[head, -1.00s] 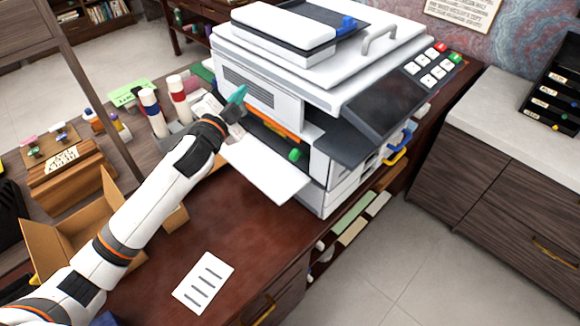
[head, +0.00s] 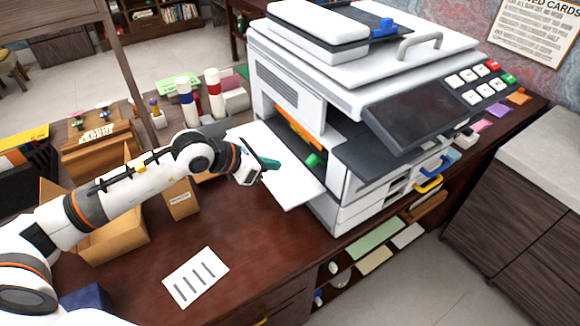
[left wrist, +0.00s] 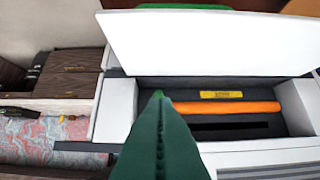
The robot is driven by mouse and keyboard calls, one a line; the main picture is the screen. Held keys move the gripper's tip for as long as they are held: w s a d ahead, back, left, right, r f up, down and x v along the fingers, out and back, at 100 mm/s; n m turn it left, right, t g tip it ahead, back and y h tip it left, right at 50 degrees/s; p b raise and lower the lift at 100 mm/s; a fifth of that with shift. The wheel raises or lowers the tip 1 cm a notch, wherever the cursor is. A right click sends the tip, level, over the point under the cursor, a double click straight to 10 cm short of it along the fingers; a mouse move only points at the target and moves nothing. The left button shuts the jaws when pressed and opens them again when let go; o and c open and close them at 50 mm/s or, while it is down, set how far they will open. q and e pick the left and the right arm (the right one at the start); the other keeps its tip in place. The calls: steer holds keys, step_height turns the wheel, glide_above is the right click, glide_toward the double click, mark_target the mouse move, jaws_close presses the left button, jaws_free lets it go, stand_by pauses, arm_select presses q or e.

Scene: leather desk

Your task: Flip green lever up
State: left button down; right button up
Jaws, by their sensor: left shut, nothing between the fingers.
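The green lever (head: 313,160) is a small green knob inside the printer's open side bay, below an orange bar (head: 298,132). My left gripper (head: 270,164) is shut and empty, with teal fingers pointing at the bay. It is over the white fold-out flap (head: 298,188), a short way left of the lever and apart from it. In the left wrist view the shut fingers (left wrist: 160,115) point at the dark bay with the orange bar (left wrist: 228,107); I cannot make out the lever there, and the fingers may hide it. My right gripper is not in view.
The white printer (head: 287,88) stands on the dark red desk (head: 240,255), its panel (head: 408,112) jutting out at the right. A lined paper sheet (head: 195,278) and open cardboard box (head: 115,240) lie to the left. Bottles (head: 215,95) stand behind my arm.

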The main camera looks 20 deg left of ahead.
mark_target(317, 164)
arm_select(q)
steer(key=p+x, duration=0.2)
steer(key=x, duration=0.6)
steer(key=shift+w+d, duration=0.1)
steer(key=shift+d, duration=0.05)
steer(key=shift+w+d+f+p, duration=0.2)
steer(key=shift+w+f+p, duration=0.05)
steer(key=shift+f+p, duration=0.05)
steer(key=shift+w, duration=0.1)
